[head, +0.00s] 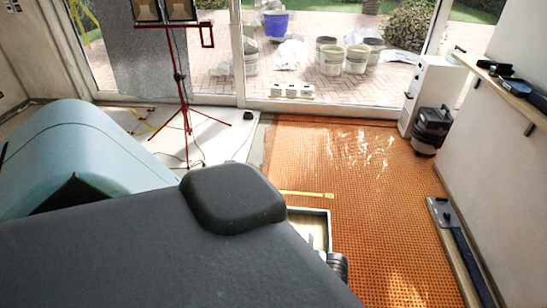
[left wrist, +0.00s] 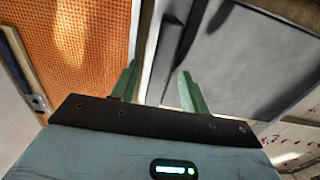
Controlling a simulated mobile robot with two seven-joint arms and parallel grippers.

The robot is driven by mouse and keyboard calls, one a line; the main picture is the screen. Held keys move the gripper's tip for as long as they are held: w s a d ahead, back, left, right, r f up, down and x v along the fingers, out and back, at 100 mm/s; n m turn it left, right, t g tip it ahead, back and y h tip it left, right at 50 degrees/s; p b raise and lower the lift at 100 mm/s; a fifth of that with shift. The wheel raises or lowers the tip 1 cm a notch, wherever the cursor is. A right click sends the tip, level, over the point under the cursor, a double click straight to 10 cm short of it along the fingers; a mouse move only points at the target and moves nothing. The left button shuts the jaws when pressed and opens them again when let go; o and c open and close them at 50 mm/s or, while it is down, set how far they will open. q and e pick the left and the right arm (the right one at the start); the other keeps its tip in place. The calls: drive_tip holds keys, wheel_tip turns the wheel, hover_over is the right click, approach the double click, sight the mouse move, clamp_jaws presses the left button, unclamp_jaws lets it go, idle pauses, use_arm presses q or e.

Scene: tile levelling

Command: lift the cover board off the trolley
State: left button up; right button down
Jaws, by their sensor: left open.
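In the left wrist view my left gripper (left wrist: 158,85) has two green fingers, spread apart with nothing visibly held between them. A pale upright edge (left wrist: 152,50) runs between and beyond the fingers. Right of it lies a flat dark grey panel (left wrist: 245,50), which may be the cover board; I cannot be sure. In the head view a pale-rimmed tray-like top (head: 329,228), probably the trolley, shows only at one corner. My own dark arm hides the rest of it and my left gripper. My right gripper is not in view.
Orange matting (head: 375,190) covers the floor at right. A red lamp stand (head: 183,90) stands at back left. A long-handled tool (head: 460,245) lies along the right wall. A white cabinet (head: 430,88) and a black bucket-like container (head: 432,130) stand at back right.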

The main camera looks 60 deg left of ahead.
use_arm(q)
clamp_jaws()
idle(0.3)
idle(1.2)
